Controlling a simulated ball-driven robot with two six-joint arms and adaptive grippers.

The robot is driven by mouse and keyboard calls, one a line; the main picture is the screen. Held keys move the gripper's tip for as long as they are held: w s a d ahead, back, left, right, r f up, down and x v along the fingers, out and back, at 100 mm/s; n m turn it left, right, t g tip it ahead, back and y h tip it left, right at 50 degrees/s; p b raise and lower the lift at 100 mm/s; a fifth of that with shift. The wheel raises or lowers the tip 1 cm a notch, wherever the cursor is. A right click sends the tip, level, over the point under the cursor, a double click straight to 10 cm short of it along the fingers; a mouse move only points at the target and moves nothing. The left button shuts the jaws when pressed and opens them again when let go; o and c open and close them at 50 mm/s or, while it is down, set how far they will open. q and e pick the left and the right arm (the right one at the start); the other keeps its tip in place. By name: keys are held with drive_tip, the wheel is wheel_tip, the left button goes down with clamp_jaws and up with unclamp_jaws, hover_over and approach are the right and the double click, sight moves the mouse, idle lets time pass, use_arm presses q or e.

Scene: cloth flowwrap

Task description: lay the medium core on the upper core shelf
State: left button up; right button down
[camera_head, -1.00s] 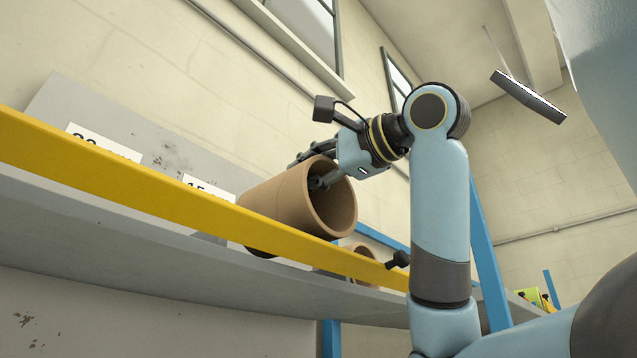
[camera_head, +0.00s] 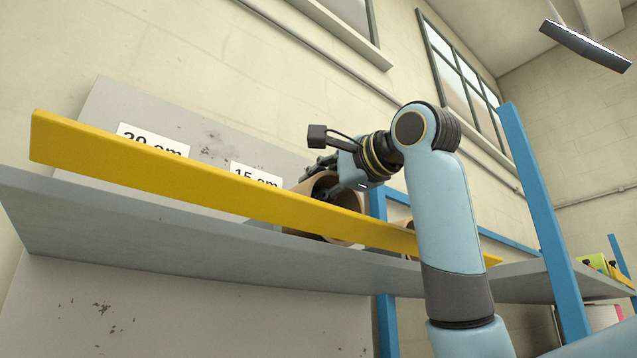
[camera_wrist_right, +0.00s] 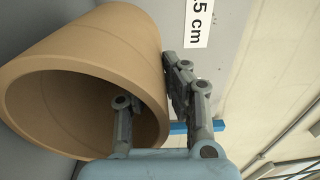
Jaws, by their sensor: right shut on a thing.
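My right gripper (camera_head: 324,184) is shut on the core's wall at the open end. In the right wrist view, the core (camera_wrist_right: 95,55) fills the left side. One finger of my right gripper (camera_wrist_right: 150,92) is inside its bore and the other lies along its outside. I cannot tell whether the core touches the shelf. My left gripper is out of view.
The yellow bar (camera_head: 220,190) runs along the shelf front. Labels reading 20 cm (camera_head: 152,139) and 15 cm (camera_head: 256,177) are on the back panel. Another brown core (camera_head: 403,224) shows partly to the right, behind my arm. A blue post (camera_head: 545,220) stands further right.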

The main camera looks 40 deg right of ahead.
drive_tip(key=shift+f+b, duration=0.55)
drive_tip(key=shift+f, duration=0.05)
drive_tip(key=c, duration=1.4)
unclamp_jaws()
drive_tip(key=shift+s, duration=0.1)
drive_tip(key=shift+s+d+f, duration=0.1)
drive_tip(key=shift+s, duration=1.85)
drive_tip(key=shift+s+d+f, duration=0.1)
drive_tip(key=shift+s+d, duration=0.05)
drive_tip(key=shift+s, duration=1.85)
drive_tip(key=shift+s+d+f, duration=0.1)
drive_tip(key=shift+s, duration=1.85)
